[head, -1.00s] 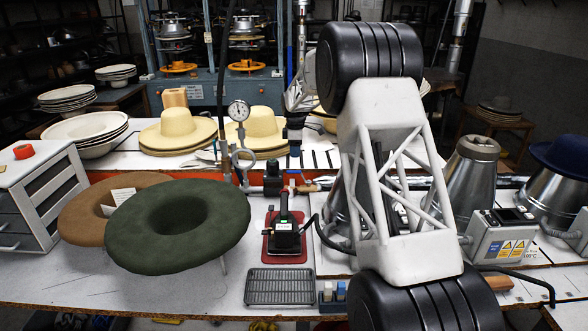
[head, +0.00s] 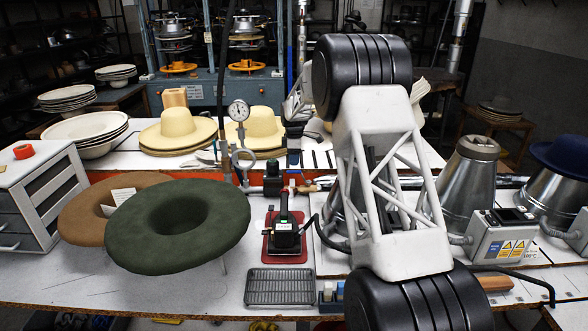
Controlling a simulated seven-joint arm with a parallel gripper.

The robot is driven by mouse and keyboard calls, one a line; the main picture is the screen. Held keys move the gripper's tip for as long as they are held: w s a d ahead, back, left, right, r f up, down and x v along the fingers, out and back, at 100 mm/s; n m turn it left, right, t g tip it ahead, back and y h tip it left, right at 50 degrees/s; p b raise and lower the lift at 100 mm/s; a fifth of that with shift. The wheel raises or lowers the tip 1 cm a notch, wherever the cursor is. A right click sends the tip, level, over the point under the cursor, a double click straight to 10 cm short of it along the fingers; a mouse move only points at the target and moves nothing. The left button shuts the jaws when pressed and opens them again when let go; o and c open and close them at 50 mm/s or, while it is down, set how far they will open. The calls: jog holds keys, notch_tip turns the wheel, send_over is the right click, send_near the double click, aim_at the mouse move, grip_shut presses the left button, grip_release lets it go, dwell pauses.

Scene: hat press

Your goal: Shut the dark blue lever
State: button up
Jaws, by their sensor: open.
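My gripper (head: 295,132) shows small and dark at the end of my white wrist, behind the big arm link, pointing down over the rear of the bench. It is open, and I see nothing between its fingers. I cannot clearly make out the dark blue lever. A small dark, bluish upright piece (head: 293,158) shows just below the gripper, but I cannot tell whether it is the lever or part of the gripper. My arm hides much of the bench to the right of it.
A pressure gauge (head: 239,111) on a pipe and straw hats (head: 258,129) stand left of the gripper. A black device (head: 285,232) sits on a red mat. Metal cones (head: 468,185) stand at right.

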aim_at(294, 171)
jog(key=shift+f, duration=2.45)
jog(key=shift+c, duration=0.3)
grip_shut()
